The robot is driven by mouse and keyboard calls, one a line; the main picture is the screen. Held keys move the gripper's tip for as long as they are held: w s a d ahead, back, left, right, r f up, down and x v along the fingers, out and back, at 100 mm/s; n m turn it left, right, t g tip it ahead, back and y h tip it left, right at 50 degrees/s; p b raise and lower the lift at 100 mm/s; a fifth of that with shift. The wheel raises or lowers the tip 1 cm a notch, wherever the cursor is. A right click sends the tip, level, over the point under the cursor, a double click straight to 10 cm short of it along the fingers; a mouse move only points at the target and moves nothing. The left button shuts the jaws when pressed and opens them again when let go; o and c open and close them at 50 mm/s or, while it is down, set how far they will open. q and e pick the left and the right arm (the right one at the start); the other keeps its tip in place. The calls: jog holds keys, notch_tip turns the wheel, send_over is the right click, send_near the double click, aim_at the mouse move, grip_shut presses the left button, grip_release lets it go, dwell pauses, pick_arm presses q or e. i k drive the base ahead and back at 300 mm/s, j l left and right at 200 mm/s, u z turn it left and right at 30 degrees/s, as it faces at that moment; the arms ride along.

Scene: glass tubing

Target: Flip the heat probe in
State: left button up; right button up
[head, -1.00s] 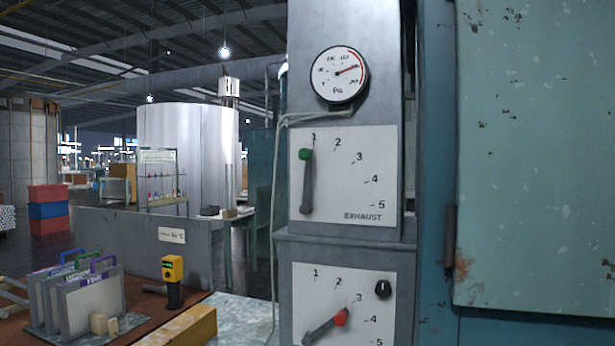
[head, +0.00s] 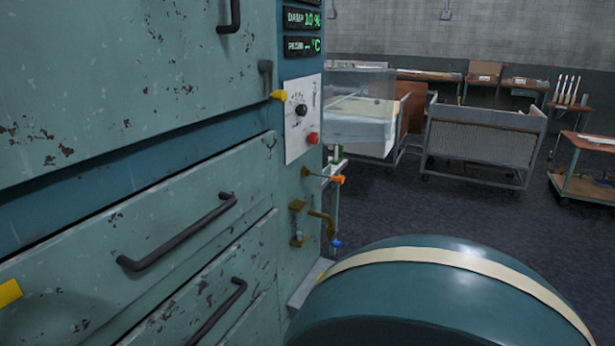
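The heat probe cannot be told for certain. On the teal furnace's side edge is a brass bracket (head: 297,222) with a bent brass arm (head: 320,222) ending in a blue tip (head: 336,244). Above it a short rod with an orange knob (head: 338,180) sticks out. A dark display (head: 302,46), whose label is small but seems to read PROBE, shows dashes and °C. Neither of my grippers is in view.
The teal furnace front (head: 120,180) with dark drawer handles (head: 180,232) fills the left. A large rounded teal body with a cream band (head: 450,258) fills the bottom right. Carts (head: 480,140) stand at the back; dark floor (head: 430,210) between is clear.

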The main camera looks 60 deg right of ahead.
aim_at(340, 179)
jog(key=z, duration=2.3)
